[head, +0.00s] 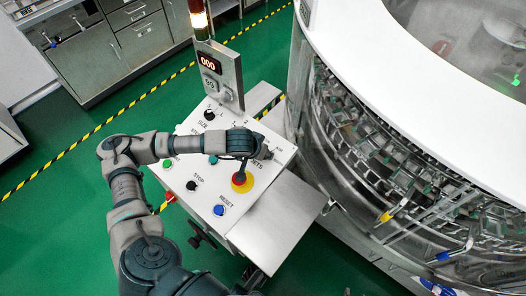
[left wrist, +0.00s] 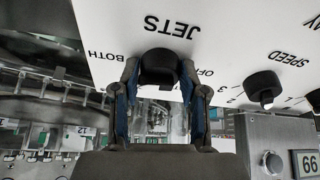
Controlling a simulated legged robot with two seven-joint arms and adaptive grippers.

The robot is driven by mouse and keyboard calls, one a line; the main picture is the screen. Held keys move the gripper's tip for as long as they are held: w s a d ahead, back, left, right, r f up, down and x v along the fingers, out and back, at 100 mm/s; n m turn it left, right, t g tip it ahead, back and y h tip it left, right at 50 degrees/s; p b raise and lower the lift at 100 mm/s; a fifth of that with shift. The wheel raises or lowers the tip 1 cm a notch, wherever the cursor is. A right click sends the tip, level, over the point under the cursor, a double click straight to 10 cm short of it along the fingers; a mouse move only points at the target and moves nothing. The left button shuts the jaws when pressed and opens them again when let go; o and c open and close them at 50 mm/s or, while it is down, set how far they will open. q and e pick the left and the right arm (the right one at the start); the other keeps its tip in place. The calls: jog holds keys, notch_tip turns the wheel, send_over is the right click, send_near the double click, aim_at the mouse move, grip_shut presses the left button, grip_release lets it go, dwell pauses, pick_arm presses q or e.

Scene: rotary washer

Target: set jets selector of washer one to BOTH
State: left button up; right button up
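In the left wrist view, which shows the panel upside down, the black jets selector knob (left wrist: 158,68) stands below the printed JETS label (left wrist: 172,27). The BOTH label (left wrist: 103,56) is left of the knob and a partly hidden OFF label (left wrist: 205,72) is right of it. My left gripper (left wrist: 157,80) has one finger on each side of the knob, with a narrow gap seeming to show. The knob's pointer cannot be made out. In the head view, my left gripper (head: 262,151) is over the panel's right part and hides the knob. My right gripper is not in view.
On the white panel (head: 235,205) are a red-and-yellow emergency button (head: 242,181), a blue RESET button (head: 219,210) and a black STOP button (head: 191,185). A display post (head: 220,75) rises behind. The round washer (head: 340,130) stands to the right. The speed knob (left wrist: 262,87) is near my gripper.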

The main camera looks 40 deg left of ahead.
pick_arm(q)
jog(key=o, duration=0.4)
jog(key=shift+c, duration=0.2)
jog(key=shift+a, duration=0.1)
jog(key=shift+s+r, duration=0.15)
jog(key=shift+r, duration=0.25)
jog(key=v, duration=1.1)
jog(key=shift+a, duration=0.1)
